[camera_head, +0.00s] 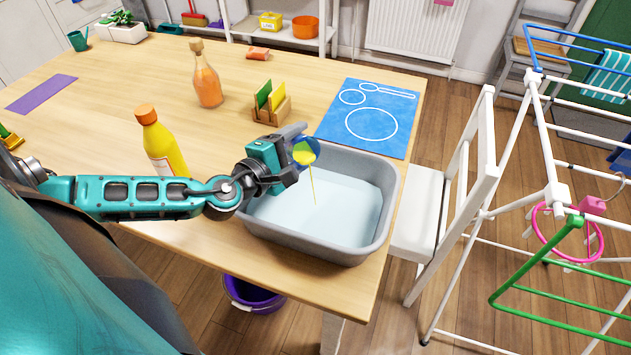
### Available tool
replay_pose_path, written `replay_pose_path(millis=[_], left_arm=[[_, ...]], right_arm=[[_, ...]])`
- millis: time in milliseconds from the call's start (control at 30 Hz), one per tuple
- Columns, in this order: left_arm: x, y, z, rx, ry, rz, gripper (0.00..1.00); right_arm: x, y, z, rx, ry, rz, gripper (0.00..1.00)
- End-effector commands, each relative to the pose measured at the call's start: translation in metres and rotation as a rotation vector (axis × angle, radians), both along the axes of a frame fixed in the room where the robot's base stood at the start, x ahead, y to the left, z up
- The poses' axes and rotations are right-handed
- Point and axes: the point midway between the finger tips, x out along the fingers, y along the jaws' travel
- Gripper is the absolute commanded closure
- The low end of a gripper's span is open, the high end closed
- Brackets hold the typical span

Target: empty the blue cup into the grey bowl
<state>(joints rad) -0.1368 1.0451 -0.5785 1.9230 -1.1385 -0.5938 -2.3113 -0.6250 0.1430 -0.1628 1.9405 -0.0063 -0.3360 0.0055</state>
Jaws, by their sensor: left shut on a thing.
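The blue cup (311,143) is tipped over above the grey bowl (343,248), with its mouth facing down and toward me. Yellow contents show in its mouth, and a thin yellow stream falls from it toward the bowl. My left gripper (290,152) is shut on the cup; its fingers are partly hidden. The grey bowl is a rectangular basin with pale, whitish-blue liquid or bottom inside, near the table's right front corner. My right gripper does not show.
On the wooden table (120,90) stand a yellow bottle (162,145), an orange bottle (207,85), a holder with cards (270,108) and a blue mat (368,117). A white chair (418,212) and drying rack stand at the right. A purple bucket (252,295) is below.

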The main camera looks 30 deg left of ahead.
Motion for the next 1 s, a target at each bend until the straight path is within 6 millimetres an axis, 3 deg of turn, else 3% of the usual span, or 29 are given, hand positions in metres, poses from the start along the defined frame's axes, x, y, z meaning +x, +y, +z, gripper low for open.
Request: replay_pose_path(millis=[1000], left_arm=[[-0.0022,-0.0048,0.0043,0.088,-0.043,0.000,0.66]], right_arm=[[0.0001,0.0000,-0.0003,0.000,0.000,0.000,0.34]])
